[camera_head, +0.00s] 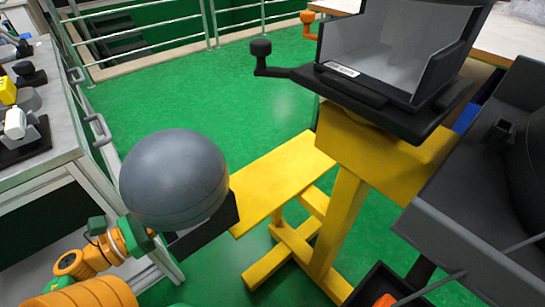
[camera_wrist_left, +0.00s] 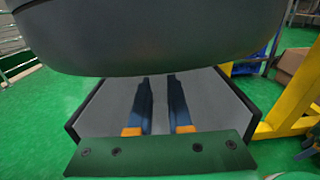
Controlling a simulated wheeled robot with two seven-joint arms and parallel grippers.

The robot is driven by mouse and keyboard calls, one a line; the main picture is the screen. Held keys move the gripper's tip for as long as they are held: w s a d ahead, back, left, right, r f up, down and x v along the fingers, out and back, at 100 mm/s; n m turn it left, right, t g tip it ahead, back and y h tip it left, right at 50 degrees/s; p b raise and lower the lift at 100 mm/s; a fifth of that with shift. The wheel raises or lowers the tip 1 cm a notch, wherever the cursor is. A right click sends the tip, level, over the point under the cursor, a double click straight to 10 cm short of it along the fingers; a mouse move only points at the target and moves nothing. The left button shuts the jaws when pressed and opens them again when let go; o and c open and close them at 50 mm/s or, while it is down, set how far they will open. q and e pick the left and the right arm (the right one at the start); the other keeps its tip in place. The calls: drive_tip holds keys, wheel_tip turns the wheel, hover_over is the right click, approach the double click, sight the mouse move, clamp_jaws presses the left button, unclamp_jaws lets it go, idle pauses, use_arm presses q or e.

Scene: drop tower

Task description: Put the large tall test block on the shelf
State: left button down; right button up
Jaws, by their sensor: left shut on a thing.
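A large grey object with a smooth rounded top (camera_head: 174,178), which I take to be the large tall test block, is held by my left gripper (camera_head: 205,228) in the head view. Its dark curved side (camera_wrist_left: 150,35) fills the top of the left wrist view. The gripper is shut on it. The dark jaw plate shows below and right of the block; most of the grip is hidden. A flat yellow shelf (camera_head: 282,180) on a yellow stand is just right of the block, and its top is bare. My right gripper is not in view.
A black-framed grey open box (camera_head: 390,45) sits on the yellow stand (camera_head: 340,225) beyond the shelf. Dark equipment (camera_head: 470,215) is close at the right. A workbench (camera_head: 45,150) with tools stands left. Open green floor (camera_head: 215,95) lies behind, up to railings.

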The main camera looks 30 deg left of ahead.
use_arm(q)
drive_tip(key=shift+a+r, duration=0.1)
drive_tip(key=x, duration=1.7)
drive_tip(key=shift+w+b, duration=0.3)
drive_tip(key=shift+w+f, duration=0.2)
drive_tip(key=shift+f, duration=0.15)
wheel_tip(320, 180, down, 3)
drive_tip(key=shift+r+b, duration=0.1)
drive_tip(key=shift+b, duration=0.9)
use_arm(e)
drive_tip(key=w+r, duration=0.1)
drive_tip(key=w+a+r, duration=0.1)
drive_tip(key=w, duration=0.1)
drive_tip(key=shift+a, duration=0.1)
use_arm(q)
drive_tip(key=c, duration=0.8)
unclamp_jaws()
drive_tip(key=shift+s+d, duration=0.1)
drive_tip(key=shift+d, duration=0.15)
drive_tip(key=shift+c, duration=0.2)
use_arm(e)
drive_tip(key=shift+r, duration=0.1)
use_arm(q)
drive_tip(key=shift+s, duration=0.1)
